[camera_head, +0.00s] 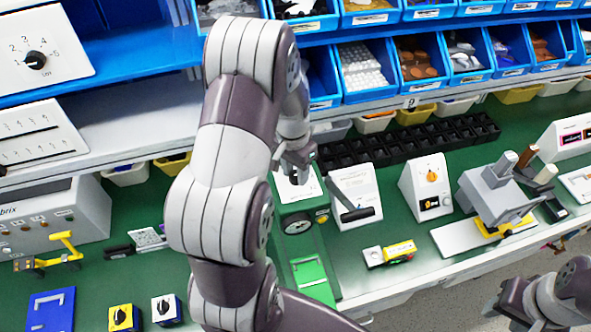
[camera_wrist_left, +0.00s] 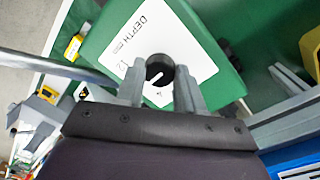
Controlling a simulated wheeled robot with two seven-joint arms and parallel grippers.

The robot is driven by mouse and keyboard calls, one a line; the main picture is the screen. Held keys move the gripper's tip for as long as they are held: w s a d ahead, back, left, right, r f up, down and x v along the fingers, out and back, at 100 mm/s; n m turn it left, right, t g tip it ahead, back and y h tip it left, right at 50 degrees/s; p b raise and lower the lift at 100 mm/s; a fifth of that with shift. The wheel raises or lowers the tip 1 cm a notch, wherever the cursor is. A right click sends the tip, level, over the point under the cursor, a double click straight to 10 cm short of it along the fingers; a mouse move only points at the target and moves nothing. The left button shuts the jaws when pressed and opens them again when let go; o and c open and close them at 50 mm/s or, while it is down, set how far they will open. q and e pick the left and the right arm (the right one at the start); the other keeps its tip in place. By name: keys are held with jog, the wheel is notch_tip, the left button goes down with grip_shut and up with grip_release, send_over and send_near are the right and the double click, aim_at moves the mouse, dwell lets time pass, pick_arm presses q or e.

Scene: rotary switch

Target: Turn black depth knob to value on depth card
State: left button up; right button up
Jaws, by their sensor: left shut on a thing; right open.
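The black depth knob (camera_wrist_left: 158,72) sits on the white face of a green box (camera_wrist_left: 215,40) in the left wrist view. Its white pointer mark shows. The face carries the printed word DEPTH (camera_wrist_left: 132,35) and a number that looks like 12. My left gripper (camera_wrist_left: 160,92) is shut on the knob, one finger on each side. In the head view, my left gripper (camera_head: 299,160) is at the green box (camera_head: 297,222), and the knob itself is hidden there. My right gripper (camera_head: 503,302) is open and empty at the lower right, away from the bench.
Right of the green box stand a white box with a black lever (camera_head: 355,195) and a white box with an orange knob (camera_head: 428,190). A black tray (camera_head: 400,145) lies behind them. Blue bins (camera_head: 365,70) fill the shelf above.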

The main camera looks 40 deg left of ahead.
aim_at(294, 173)
dwell(0.5)
pick_arm(q)
jog(key=o, duration=1)
jog(key=shift+o, duration=0.2)
jog(key=shift+r, duration=0.4)
jog(key=r, duration=0.2)
jog(key=r+b, duration=0.1)
jog(key=r, duration=0.1)
jog(key=r+b, duration=0.1)
jog(key=r, duration=0.1)
jog(key=shift+w+a+r, duration=0.1)
jog(key=shift+a+r, duration=0.05)
jog(key=shift+a, duration=0.1)
notch_tip(294, 173, up, 6)
jog(key=p, duration=0.2)
jog(key=shift+a+p, duration=0.1)
jog(key=shift+p, duration=0.2)
jog(key=shift+f, duration=0.2)
